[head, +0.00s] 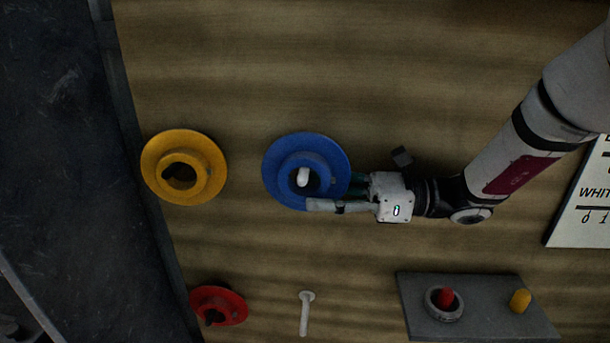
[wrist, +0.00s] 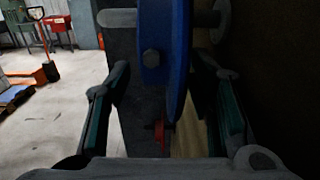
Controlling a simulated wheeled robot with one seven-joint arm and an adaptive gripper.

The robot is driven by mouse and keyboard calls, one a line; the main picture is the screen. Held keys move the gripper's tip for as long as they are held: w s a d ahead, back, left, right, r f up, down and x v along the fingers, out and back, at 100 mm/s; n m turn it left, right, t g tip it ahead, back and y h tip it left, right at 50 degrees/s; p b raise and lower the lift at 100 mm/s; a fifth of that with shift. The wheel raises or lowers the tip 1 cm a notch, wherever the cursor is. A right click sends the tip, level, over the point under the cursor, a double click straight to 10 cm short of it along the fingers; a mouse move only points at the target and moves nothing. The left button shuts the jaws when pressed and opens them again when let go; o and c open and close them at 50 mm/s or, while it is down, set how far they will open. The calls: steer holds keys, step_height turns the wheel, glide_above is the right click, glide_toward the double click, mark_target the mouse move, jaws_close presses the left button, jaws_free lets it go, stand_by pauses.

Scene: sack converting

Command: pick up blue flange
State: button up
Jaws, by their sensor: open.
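The blue flange (head: 283,156) is a round disc with a raised hub and a central hole, on the wooden panel. A pale peg (head: 303,177) shows in its hole. My gripper (head: 338,192) is at the flange's right edge, with its fingers reaching over the rim. In the wrist view the flange (wrist: 180,50) stands nearly edge-on between the two open fingers of the gripper (wrist: 165,80), with gaps on both sides. The pale peg (wrist: 118,18) sticks out sideways from it. Whether either finger touches the flange cannot be told.
A yellow flange (head: 155,155) is to the left and a red flange (head: 222,294) lower left. A bare pale peg (head: 304,318) is below. A grey plate (head: 480,318) with a red and a yellow knob is lower right. A white sign (head: 590,225) is at right.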

mark_target(304, 192)
steer(key=a, duration=0.3)
steer(key=shift+a+f, duration=0.1)
steer(key=shift+a, duration=0.05)
jaws_close()
steer(key=shift+r, duration=0.25)
steer(key=shift+r, duration=0.55)
steer(key=s+p, duration=0.8)
steer(key=s, duration=1)
steer(key=shift+a+p, duration=0.3)
